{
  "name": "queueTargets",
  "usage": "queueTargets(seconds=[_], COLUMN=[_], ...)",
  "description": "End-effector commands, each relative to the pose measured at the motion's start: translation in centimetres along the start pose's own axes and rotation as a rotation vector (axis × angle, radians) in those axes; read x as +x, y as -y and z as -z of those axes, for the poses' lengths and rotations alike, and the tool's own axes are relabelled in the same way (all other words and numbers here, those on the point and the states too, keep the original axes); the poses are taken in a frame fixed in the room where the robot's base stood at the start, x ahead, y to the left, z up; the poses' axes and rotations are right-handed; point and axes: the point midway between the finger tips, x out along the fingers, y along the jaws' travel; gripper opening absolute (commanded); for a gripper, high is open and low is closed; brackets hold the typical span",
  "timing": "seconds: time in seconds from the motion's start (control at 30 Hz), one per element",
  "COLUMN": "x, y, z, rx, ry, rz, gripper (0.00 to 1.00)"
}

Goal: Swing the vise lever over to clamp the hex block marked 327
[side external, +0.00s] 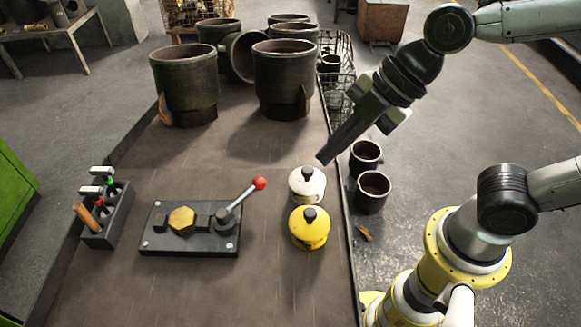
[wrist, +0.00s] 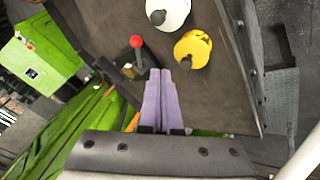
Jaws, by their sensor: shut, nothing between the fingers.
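The vise (side external: 160,238) is a dark plate with small jaws, lying on the brown table. A brass-yellow hex block (side external: 182,220) sits between the jaws; I cannot read any marking on it. The lever (side external: 240,197) rises from the vise's right side and leans up to the right, ending in a red ball (side external: 260,183). The red ball also shows in the wrist view (wrist: 136,41), above my fingertips, with the hex block largely hidden. My gripper (side external: 322,158) is shut and empty, above the table's right side, up and right of the red ball and apart from it.
A white lidded pot (side external: 307,187) and a yellow lidded pot (side external: 309,230) stand right of the vise. A tool rack (side external: 106,222) stands at the left. Large dark crucibles (side external: 284,80) fill the table's back. Table surface between vise and crucibles is clear.

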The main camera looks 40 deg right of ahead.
Motion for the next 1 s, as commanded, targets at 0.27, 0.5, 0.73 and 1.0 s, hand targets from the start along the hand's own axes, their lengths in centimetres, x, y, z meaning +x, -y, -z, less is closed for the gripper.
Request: queueTargets(seconds=[0.27, 0.5, 0.73, 1.0], x=[4.1, 8.8, 11.3, 12.1], y=[0.2, 0.1, -2.0, -3.2], z=[0.0, 0.0, -0.3, -0.4], rx=[0.001, 0.0, 0.003, 0.001], ry=[0.001, 0.002, 0.003, 0.002], rz=[0.008, 0.006, 0.002, 0.001], gripper=[0.0, 0.0, 0.0, 0.0])
